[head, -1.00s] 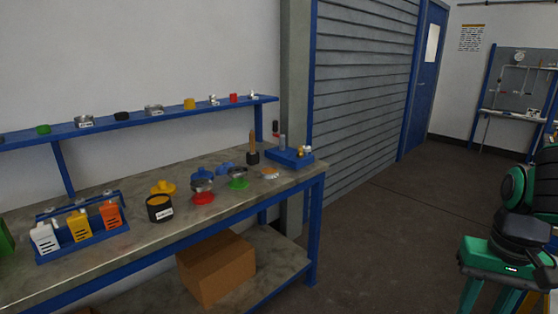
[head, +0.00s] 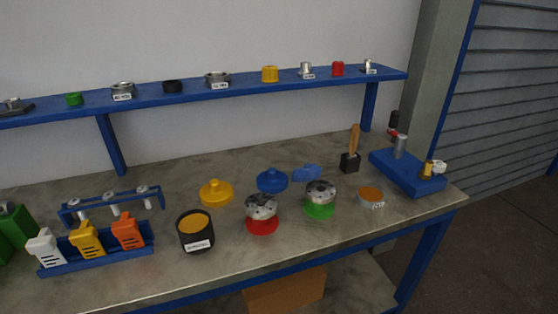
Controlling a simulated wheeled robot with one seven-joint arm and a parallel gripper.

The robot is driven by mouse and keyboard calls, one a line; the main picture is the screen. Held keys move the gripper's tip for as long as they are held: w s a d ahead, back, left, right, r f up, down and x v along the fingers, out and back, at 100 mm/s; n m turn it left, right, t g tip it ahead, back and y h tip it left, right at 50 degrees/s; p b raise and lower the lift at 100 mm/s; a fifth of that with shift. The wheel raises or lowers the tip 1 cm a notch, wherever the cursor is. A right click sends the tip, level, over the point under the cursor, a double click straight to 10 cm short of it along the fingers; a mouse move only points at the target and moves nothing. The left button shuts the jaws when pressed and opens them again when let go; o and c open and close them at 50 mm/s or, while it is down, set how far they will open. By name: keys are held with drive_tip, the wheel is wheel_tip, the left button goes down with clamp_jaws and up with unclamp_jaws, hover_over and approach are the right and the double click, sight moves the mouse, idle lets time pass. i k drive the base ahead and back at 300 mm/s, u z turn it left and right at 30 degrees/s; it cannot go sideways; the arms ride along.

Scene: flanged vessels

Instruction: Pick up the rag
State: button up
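A small crumpled blue thing (head: 307,173), which looks like the rag, lies on the workbench (head: 345,237). It is behind the speckled metal vessel on a green base (head: 320,195) and to the right of a blue knobbed lid (head: 272,181). The vessel stands close in front of it and may hide part of its lower edge. My gripper is not in view.
A second speckled vessel on a red base (head: 262,210), a black tub (head: 196,231) and a yellow lid (head: 215,193) stand to the left. A brush in a black holder (head: 349,162), an orange-topped tin (head: 370,198) and a blue stand (head: 407,174) are right. A blue shelf (head: 200,97) runs above.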

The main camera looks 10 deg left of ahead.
sight(309, 172)
drive_tip(key=u, duration=0.5)
drive_tip(key=i, duration=0.9)
drive_tip(key=u, duration=0.6)
